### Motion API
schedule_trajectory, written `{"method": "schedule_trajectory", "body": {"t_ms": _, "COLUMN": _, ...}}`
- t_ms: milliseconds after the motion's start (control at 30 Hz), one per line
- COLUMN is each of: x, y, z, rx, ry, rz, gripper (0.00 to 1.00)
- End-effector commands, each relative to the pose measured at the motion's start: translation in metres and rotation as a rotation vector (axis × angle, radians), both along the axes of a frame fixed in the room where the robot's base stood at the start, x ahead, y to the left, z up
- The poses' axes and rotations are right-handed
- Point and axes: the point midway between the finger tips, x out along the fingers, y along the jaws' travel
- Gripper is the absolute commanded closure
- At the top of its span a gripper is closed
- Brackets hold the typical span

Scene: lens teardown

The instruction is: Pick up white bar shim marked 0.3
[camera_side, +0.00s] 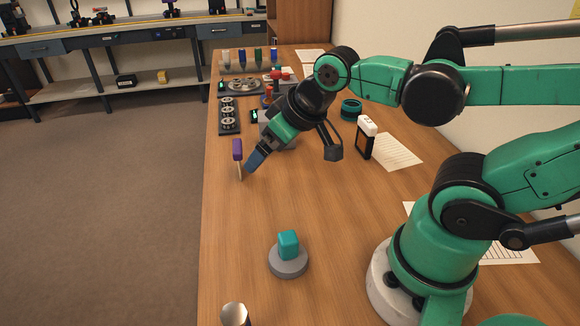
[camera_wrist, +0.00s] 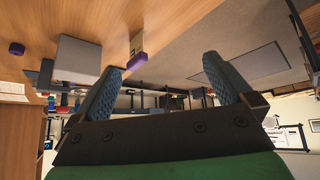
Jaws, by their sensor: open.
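I cannot make out a white bar shim or a 0.3 mark in either view. My gripper (camera_side: 254,161) has blue ridged fingers and points down and left, low over the middle of the table. In the wrist view my gripper (camera_wrist: 162,80) is open, with nothing between its fingers. A purple-capped piece with a thin pale lower part (camera_side: 238,151) is just left of the fingertips in the side view. It also shows in the wrist view (camera_wrist: 138,58), beyond the fingers. Any marking on it is too small to read.
A teal block (camera_side: 288,243) sits on a grey round base nearer the camera. A white-topped dark block (camera_side: 367,127) stands to the right beside a paper sheet (camera_side: 397,152). A dark tray with several metal rings (camera_side: 229,115) lies farther back. The table's left edge is close to the purple-capped piece.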

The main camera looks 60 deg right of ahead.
Motion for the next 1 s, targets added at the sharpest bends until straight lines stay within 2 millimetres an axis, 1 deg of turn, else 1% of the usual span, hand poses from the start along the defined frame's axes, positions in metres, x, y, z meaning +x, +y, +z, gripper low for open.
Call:
{"method": "schedule_trajectory", "body": {"t_ms": 67, "x": 0.004, "y": -0.012, "z": 0.000, "rx": -0.078, "ry": 0.040, "rz": 0.026, "gripper": 0.00}}
{"method": "schedule_trajectory", "body": {"t_ms": 167, "x": 0.012, "y": -0.039, "z": -0.002, "rx": -0.243, "ry": 0.142, "rz": 0.086, "gripper": 0.00}}
{"method": "schedule_trajectory", "body": {"t_ms": 267, "x": 0.018, "y": -0.076, "z": -0.006, "rx": -0.435, "ry": 0.300, "rz": 0.164, "gripper": 0.00}}
{"method": "schedule_trajectory", "body": {"t_ms": 300, "x": 0.020, "y": -0.092, "z": -0.007, "rx": -0.503, "ry": 0.372, "rz": 0.194, "gripper": 0.00}}
{"method": "schedule_trajectory", "body": {"t_ms": 367, "x": 0.022, "y": -0.115, "z": -0.011, "rx": -0.594, "ry": 0.486, "rz": 0.238, "gripper": 0.00}}
{"method": "schedule_trajectory", "body": {"t_ms": 400, "x": 0.022, "y": -0.130, "z": -0.013, "rx": -0.648, "ry": 0.569, "rz": 0.268, "gripper": 0.00}}
{"method": "schedule_trajectory", "body": {"t_ms": 533, "x": 0.017, "y": -0.178, "z": -0.023, "rx": -0.777, "ry": 0.853, "rz": 0.357, "gripper": 0.00}}
{"method": "schedule_trajectory", "body": {"t_ms": 600, "x": 0.012, "y": -0.201, "z": -0.029, "rx": -0.814, "ry": 1.015, "rz": 0.401, "gripper": 0.00}}
{"method": "schedule_trajectory", "body": {"t_ms": 700, "x": 0.000, "y": -0.229, "z": -0.039, "rx": -0.824, "ry": 1.247, "rz": 0.458, "gripper": 0.00}}
{"method": "schedule_trajectory", "body": {"t_ms": 800, "x": -0.014, "y": -0.248, "z": -0.049, "rx": -0.796, "ry": 1.445, "rz": 0.501, "gripper": 0.00}}
{"method": "schedule_trajectory", "body": {"t_ms": 833, "x": -0.018, "y": -0.252, "z": -0.052, "rx": -0.784, "ry": 1.491, "rz": 0.511, "gripper": 0.00}}
{"method": "schedule_trajectory", "body": {"t_ms": 900, "x": -0.025, "y": -0.257, "z": -0.056, "rx": -0.756, "ry": 1.573, "rz": 0.529, "gripper": 0.00}}
{"method": "schedule_trajectory", "body": {"t_ms": 1000, "x": -0.031, "y": -0.261, "z": -0.060, "rx": -0.729, "ry": 1.640, "rz": 0.543, "gripper": 0.00}}
